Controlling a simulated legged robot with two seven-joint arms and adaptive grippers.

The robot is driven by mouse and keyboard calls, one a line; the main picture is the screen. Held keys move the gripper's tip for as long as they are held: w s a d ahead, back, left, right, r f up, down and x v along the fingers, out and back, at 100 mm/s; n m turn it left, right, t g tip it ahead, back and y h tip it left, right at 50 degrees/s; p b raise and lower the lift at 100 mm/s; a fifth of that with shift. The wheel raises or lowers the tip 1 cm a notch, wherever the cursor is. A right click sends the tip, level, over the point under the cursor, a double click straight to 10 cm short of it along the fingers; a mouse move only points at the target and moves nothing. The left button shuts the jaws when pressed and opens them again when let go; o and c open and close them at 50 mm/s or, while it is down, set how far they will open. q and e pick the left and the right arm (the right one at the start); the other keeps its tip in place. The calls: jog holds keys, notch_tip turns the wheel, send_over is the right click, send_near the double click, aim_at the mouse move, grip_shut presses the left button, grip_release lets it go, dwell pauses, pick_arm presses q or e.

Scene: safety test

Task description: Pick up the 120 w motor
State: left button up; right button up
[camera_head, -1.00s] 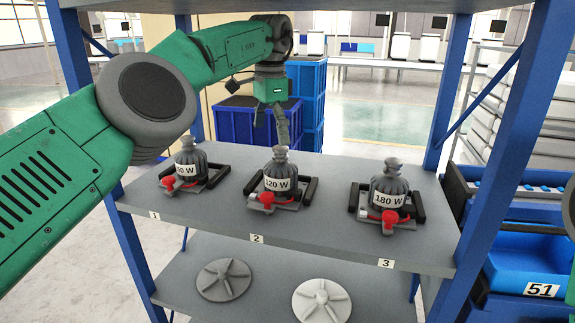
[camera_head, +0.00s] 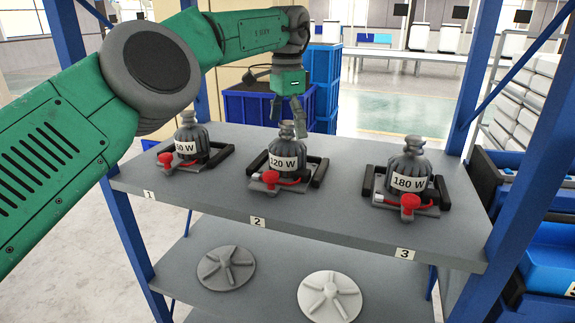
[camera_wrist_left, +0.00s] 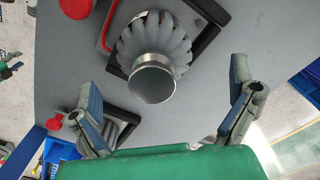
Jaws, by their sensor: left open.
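The 120 W motor (camera_head: 287,160), dark grey with a white label and a red clamp handle, stands upright in its black-handled fixture at the middle of the upper shelf, above label 2. My left gripper (camera_head: 292,112) is right behind and above it, pointing down. In the left wrist view the motor's round metal top (camera_wrist_left: 152,80) lies just ahead of the fingers, between them and towards the picture's upper middle. My left gripper (camera_wrist_left: 168,112) is open with nothing between its fingers; no contact shows. My right gripper is out of view.
The 60-something labelled motor (camera_head: 190,142), its label partly cut, stands left, and the 180 W motor (camera_head: 408,178) stands right, on the same shelf (camera_head: 235,205). Blue posts (camera_head: 478,75) frame the shelf. Two finned discs (camera_head: 330,295) lie on the lower shelf. Blue crates (camera_head: 255,105) stand behind.

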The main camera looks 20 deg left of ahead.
aim_at(287, 144)
pick_arm(q)
jog(key=f+b, duration=0.2)
jog(key=f, duration=0.1)
jog(key=f+b, duration=0.1)
jog(key=shift+s+d+f, duration=0.2)
jog(key=shift+s, duration=0.1)
jog(key=shift+a+f, duration=0.15)
jog(key=shift+f, duration=0.25)
jog(key=shift+r, duration=0.1)
jog(key=c, duration=1.6)
jog(key=shift+r, duration=0.2)
jog(key=shift+c, duration=0.2)
